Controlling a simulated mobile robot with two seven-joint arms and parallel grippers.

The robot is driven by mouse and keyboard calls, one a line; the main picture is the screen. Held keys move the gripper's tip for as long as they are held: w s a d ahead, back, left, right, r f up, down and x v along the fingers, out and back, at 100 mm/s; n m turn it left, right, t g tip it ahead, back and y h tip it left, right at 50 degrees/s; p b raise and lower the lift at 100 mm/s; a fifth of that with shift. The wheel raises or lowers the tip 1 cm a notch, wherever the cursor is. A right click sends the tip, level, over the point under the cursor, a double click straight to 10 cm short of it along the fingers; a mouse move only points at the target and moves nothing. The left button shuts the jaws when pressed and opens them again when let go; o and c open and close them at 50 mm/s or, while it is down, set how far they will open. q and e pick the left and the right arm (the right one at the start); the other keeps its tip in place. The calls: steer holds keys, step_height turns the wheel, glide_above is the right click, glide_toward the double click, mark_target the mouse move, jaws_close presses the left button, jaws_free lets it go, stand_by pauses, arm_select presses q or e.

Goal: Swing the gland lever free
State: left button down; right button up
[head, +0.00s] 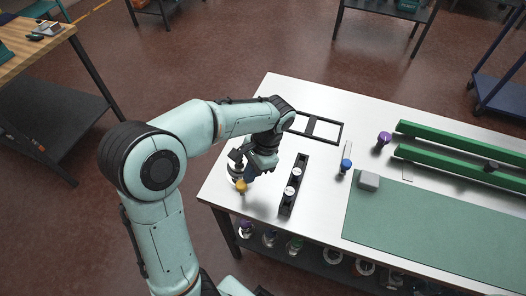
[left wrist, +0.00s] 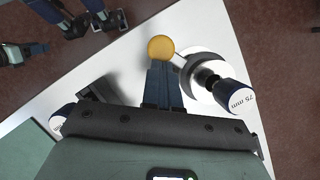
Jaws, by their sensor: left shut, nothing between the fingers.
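The gland lever ends in a yellow ball knob (head: 241,186), near the left end of the white table. In the left wrist view the knob (left wrist: 161,47) sits just beyond my fingertips, beside a round metal fitting (left wrist: 207,62) with a dark stem and a blue-and-white cylinder (left wrist: 231,97) marked "75 mm". A thin arm seems to run from the knob towards the fitting. My left gripper (head: 250,177) is shut and empty, its blue fingers (left wrist: 161,69) together right at the knob; whether they touch it I cannot tell. My arm partly hides the fitting in the head view.
A black rack (head: 285,209) with white-topped cylinders stands right of the gripper. A black frame (head: 325,141), a blue-capped item (head: 346,165), a grey block (head: 369,180), green rails (head: 450,151) and a green mat (head: 430,230) lie further right. Bare table surrounds the rack.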

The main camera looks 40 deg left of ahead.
arm_select(q)
steer(key=shift+s+a+f+m+y, duration=0.1)
steer(key=shift+s+a+m+y, duration=0.1)
steer(key=shift+s+m, duration=0.2)
steer(key=shift+s+a+f+m+y, duration=0.1)
steer(key=shift+s+a+m, duration=0.05)
steer(key=shift+s+m, duration=0.25)
arm_select(e)
steer(key=shift+s+f, duration=0.1)
steer(key=shift+f, duration=0.05)
arm_select(q)
steer(key=shift+s+a, duration=0.1)
steer(key=shift+s, duration=0.05)
steer(key=shift+w+r, duration=0.15)
steer(key=shift+w, duration=0.05)
steer(key=w+d+r+p, duration=0.2)
steer(key=w+d+r, duration=0.2)
steer(key=r, duration=0.5)
steer(key=shift+w+r+p, duration=0.3)
steer(key=shift+w, duration=0.7)
arm_select(e)
steer(key=w+r, duration=0.1)
steer(key=w, duration=0.1)
steer(key=w+d+r, duration=0.1)
steer(key=w+r, duration=0.1)
steer(key=shift+w+r, duration=0.15)
steer(key=shift+r, duration=0.15)
